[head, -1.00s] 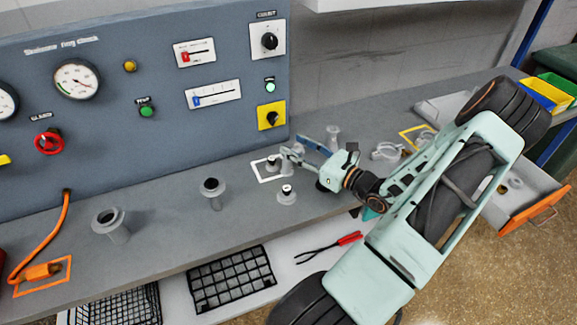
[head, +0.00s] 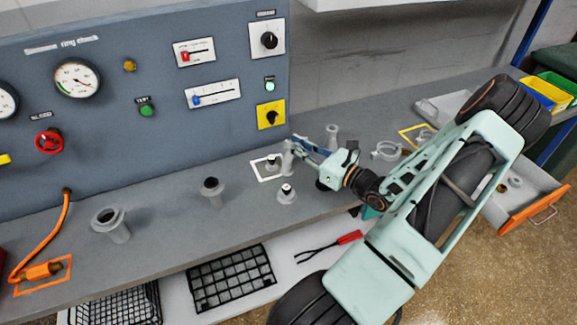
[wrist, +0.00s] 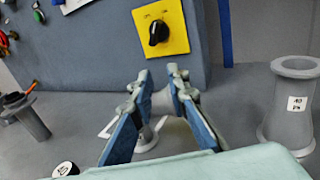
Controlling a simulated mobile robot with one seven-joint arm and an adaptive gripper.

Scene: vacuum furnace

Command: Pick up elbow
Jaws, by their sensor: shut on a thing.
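My gripper (head: 291,151) is at the white-outlined square on the bench, near the panel's right end. Its blue fingers are shut on a small grey metal fitting (head: 287,164), which I take to be the elbow. In the wrist view the fingertips (wrist: 163,82) close on this grey piece (wrist: 161,102), and the fingers hide part of it. It seems upright; I cannot tell whether it touches the bench.
A short flanged fitting (head: 287,194) stands just in front of the gripper, and a grey spool (head: 332,134) behind it. Further flanged tubes (head: 212,188) (head: 111,223) stand to the left. The control panel (head: 150,120) rises close behind. An open drawer (head: 520,195) is at right.

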